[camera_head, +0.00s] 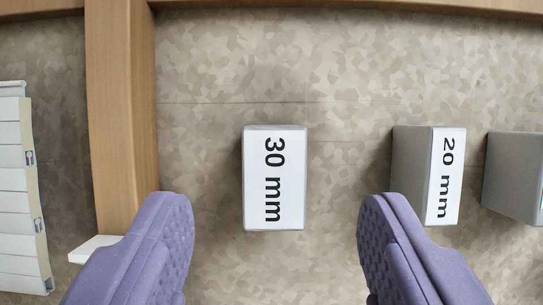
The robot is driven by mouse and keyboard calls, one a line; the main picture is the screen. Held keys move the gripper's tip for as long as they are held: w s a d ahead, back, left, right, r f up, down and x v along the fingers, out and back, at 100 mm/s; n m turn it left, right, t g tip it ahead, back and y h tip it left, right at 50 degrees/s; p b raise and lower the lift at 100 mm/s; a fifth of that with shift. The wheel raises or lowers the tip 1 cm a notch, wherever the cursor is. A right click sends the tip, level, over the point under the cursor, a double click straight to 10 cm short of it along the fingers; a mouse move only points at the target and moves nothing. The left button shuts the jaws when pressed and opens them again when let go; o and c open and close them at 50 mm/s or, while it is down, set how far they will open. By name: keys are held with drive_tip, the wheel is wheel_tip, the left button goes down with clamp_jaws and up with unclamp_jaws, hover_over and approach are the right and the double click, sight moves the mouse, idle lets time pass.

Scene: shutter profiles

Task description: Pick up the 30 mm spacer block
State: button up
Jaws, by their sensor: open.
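The 30 mm spacer block (274,178) is a grey block with a white face marked "30 mm". It lies near the middle of the view on a mottled beige surface, its label reading downward. My gripper (275,225) is open, with one purple finger at the lower left and one at the lower right. The block shows in the gap between the fingers, mostly ahead of the tips, with space on both sides. No contact with the fingers shows, and how high they are above the surface is hard to tell.
A grey block marked "20 mm" (430,175) stands to the right, just beyond the right finger. Another grey block (515,178) is cut by the right edge. A wooden beam (122,120) runs down the left, with white shutter profiles (20,190) beyond it. The surface above the 30 mm block is clear.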

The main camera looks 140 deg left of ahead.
sight(272, 182)
drive_tip(key=b+x, duration=0.1)
drive_tip(key=x, duration=0.1)
drive_tip(key=b+x, duration=0.1)
drive_tip(key=x, duration=0.1)
drive_tip(key=b+x, duration=0.2)
drive_tip(key=shift+s+a+f, duration=0.15)
drive_tip(key=shift+s, duration=0.1)
